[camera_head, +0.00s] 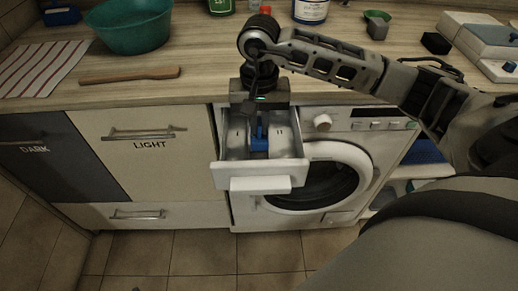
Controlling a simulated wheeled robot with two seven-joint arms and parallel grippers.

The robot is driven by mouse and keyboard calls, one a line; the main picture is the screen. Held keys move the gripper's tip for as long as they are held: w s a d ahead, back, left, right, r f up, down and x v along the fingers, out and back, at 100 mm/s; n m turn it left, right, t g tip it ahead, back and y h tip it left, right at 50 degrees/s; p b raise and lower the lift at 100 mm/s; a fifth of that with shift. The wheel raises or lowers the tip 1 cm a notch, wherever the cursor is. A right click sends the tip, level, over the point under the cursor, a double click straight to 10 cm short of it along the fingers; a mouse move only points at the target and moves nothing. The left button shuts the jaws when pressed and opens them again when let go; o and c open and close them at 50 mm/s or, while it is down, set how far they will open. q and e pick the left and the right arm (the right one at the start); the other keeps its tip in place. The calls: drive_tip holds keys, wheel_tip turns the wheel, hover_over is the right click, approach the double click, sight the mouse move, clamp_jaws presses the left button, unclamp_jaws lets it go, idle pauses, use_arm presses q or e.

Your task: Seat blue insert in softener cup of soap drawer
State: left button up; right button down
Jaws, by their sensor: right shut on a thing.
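The soap drawer (260,184) is pulled out from the front of the washing machine, below the counter. Its compartments carry "I" and "II" marks. My right gripper (259,122) points down over the drawer and is shut on the blue insert (258,140). The insert shows as a small blue piece under the gripper, at the middle of the drawer. I cannot tell whether it touches the drawer floor or which compartment it is in. The back of the drawer is hidden by my gripper. My left gripper is not in view.
The wooden counter (210,85) holds a green basin (132,25), a wooden stick (130,75), a striped cloth (40,68), bottles and a small grey-green cup (377,25). The washing machine's round door (325,180) is below right of the drawer. Cabinets marked DARK and LIGHT stand left.

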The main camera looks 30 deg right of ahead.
sight(259, 147)
wheel_tip(259, 147, down, 3)
drive_tip(key=shift+r, duration=0.1)
wheel_tip(259, 147, down, 4)
drive_tip(key=shift+a+f+p, duration=0.1)
drive_tip(key=shift+f+p, duration=0.15)
drive_tip(key=shift+p, duration=0.15)
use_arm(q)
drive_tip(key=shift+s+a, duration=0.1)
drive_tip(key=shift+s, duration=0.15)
use_arm(e)
drive_tip(key=shift+f, duration=0.1)
